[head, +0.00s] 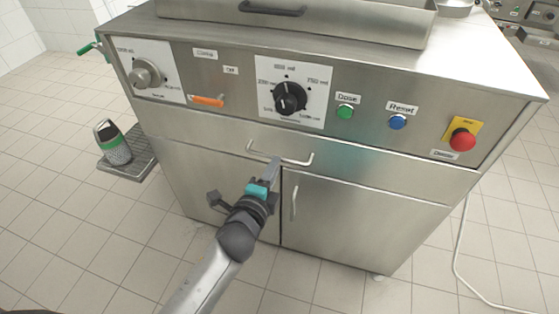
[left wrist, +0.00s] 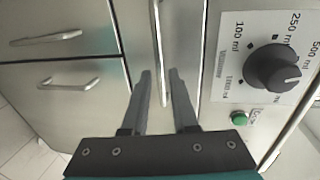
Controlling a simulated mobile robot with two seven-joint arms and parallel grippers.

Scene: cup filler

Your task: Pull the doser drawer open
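The doser drawer (head: 380,170) is the wide steel front below the control panel, and it looks closed. Its bar handle (head: 298,161) runs along the front. My left gripper (head: 274,165) reaches up to the handle near its middle. In the left wrist view, the two dark fingertips of my left gripper (left wrist: 160,74) are apart. The handle (left wrist: 159,45) shows in the gap between them, with no clear contact. I cannot tell how deep the handle sits between the fingers. My right gripper is not in view.
Above the drawer are a black dial (head: 290,98), a green button (head: 345,111), a blue button (head: 398,122) and a red stop button (head: 462,139). Cabinet doors (head: 350,220) lie below. A cup (head: 113,143) stands on a side tray (head: 132,170) at left.

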